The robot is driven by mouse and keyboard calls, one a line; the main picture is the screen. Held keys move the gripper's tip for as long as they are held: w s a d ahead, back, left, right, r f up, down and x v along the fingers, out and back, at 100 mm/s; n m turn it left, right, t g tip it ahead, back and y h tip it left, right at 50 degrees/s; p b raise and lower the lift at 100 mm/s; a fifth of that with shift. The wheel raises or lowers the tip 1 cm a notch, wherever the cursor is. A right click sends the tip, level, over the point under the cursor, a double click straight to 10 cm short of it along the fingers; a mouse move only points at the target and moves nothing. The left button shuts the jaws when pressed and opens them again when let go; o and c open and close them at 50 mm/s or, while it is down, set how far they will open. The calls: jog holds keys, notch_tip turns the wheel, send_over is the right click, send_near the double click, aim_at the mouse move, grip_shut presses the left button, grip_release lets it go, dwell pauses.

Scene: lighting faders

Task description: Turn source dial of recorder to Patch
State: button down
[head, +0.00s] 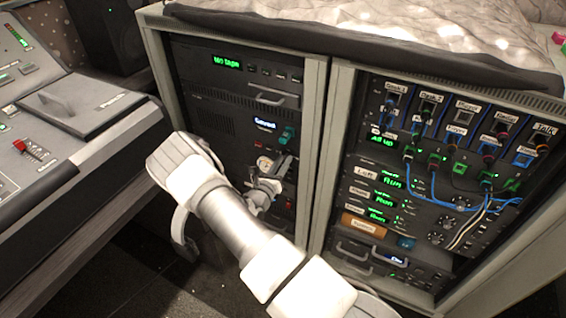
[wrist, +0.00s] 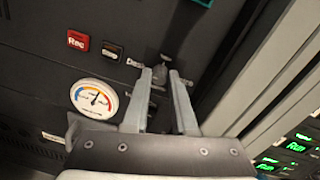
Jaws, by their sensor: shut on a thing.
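The recorder (head: 215,140) is the dark unit in the left rack bay. Its source dial (wrist: 159,73) is a small grey knob, partly hidden between my fingers in the wrist view. My gripper (wrist: 161,75) is shut on the dial, one finger on each side. A label that seems to read "Desk" lies just left of the dial; other small labels near it are partly covered or too blurred to read. In the head view my gripper (head: 284,168) is at the recorder's lower right, and the dial cannot be made out. The dial's pointer is not clear.
A red Rec button (wrist: 77,40) and a round gauge (wrist: 94,98) sit left of the dial. The rack's upright post (head: 323,150) stands close on the right. The right bay holds patch cables (head: 440,195). A mixing desk (head: 75,115) stands at the left.

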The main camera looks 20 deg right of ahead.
dwell(0.4)
jog(key=m+p, duration=0.1)
jog(key=m, duration=0.3)
jog(key=shift+m, duration=0.4)
jog(key=m+p, duration=0.2)
jog(key=m, duration=1)
jog(key=m+g+h+p, duration=0.1)
jog(key=m+p, duration=0.1)
jog(key=m, duration=0.9)
jog(key=shift+a+f+m, duration=0.1)
jog(key=shift+f+m, duration=0.1)
jog(key=shift+m, duration=0.2)
jog(key=m+p, duration=0.1)
jog(key=m, duration=0.3)
jog(key=shift+w+m+p, duration=0.1)
jog(key=shift+m+p, duration=0.8)
jog(key=shift+m, duration=1.3)
